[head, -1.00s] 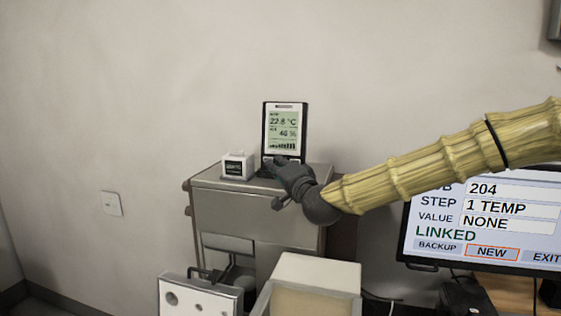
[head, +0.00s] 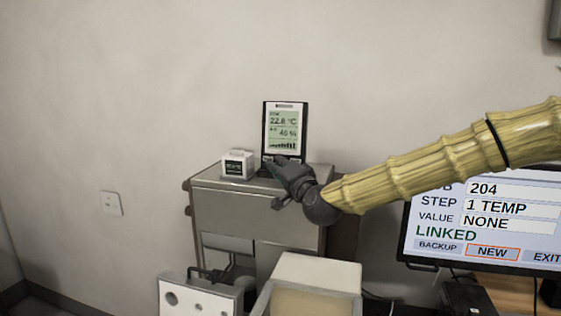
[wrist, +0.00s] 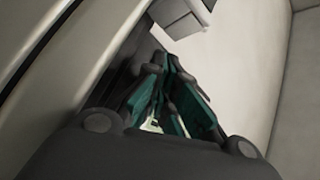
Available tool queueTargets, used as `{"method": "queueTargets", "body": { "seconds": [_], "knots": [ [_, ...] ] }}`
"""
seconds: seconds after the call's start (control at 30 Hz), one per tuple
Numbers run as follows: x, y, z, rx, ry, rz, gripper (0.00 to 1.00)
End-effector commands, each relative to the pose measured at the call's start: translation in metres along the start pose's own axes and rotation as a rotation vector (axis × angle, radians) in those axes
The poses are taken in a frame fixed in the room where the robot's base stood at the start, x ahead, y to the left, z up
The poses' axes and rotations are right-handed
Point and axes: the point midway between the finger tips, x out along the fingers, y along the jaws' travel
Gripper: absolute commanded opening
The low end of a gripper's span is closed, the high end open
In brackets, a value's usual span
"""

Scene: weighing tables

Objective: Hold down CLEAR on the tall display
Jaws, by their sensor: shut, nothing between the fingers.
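The tall display (head: 284,125) stands upright on the grey cabinet, its screen lit with 22.8 °C and a humidity line of about 46 %. My gripper (head: 270,166) is shut and empty at the display's lower edge, in front of its base. Its body covers the lower part of the display, so the CLEAR button cannot be made out. In the wrist view my gripper (wrist: 168,85) shows its closed fingers with green pads beside a dark surface. Whether the fingertips touch the display cannot be told.
A small white cube-shaped device (head: 239,165) stands left of the display on the cabinet (head: 255,219). A monitor (head: 485,222) at right reads 204, 1 TEMP, NONE, LINKED. A white box (head: 314,271) and a white panel (head: 200,298) stand in front.

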Motion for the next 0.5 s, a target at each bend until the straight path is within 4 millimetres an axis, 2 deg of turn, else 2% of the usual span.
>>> {"method": "queueTargets", "body": {
  "seconds": [0.03, 0.5],
  "knots": [
    [-0.0017, 0.0043, 0.001, 0.0, 0.001, 0.005, 0.0],
    [-0.0103, -0.0029, 0.0092, 0.001, -0.002, 0.003, 0.0]
  ]
}}
